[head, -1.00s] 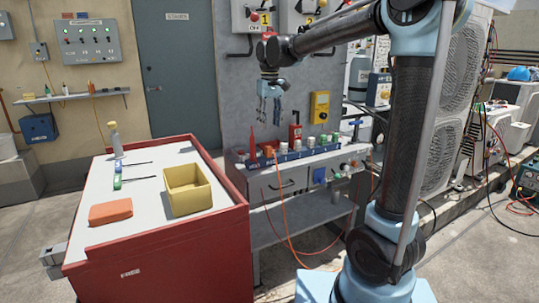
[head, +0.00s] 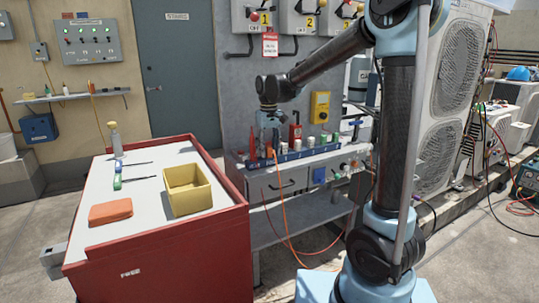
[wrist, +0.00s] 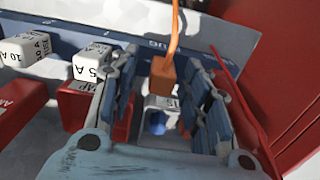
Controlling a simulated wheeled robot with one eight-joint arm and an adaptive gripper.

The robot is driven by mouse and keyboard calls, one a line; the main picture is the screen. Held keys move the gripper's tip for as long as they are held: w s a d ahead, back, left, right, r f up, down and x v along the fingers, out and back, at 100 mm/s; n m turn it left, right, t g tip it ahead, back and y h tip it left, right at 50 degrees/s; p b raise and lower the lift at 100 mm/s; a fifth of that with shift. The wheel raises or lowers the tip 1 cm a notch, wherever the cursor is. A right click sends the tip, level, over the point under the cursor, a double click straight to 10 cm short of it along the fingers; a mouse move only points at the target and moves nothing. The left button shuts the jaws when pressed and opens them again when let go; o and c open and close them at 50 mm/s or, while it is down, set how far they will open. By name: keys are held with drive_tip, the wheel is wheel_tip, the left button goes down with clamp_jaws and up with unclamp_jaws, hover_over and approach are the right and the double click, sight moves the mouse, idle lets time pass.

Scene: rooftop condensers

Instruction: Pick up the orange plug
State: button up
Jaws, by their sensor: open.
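The orange plug (wrist: 164,76) stands in a slot of the blue-faced rack, its orange cord rising away at the top of the wrist view. In the head view the plug (head: 269,153) is small and partly covered by my gripper. My gripper (wrist: 163,82) is open, with one blue-padded finger on each side of the plug. In the head view my gripper (head: 270,139) points down over the left part of the rack. I cannot tell whether either finger touches the plug.
White fuse blocks labelled 5 A (wrist: 92,62) and 10 A (wrist: 25,48) sit left of the plug. A thin red piece (wrist: 240,105) runs close beside the right finger. A red cart (head: 170,262) with a yellow bin (head: 187,204) stands at the front left.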

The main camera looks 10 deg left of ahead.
drive_tip(key=shift+f, duration=0.2)
drive_tip(key=c, duration=1)
wheel_tip(320, 180, up, 10)
drive_tip(key=shift+r, duration=0.1)
drive_tip(key=shift+o, duration=0.8)
clamp_jaws()
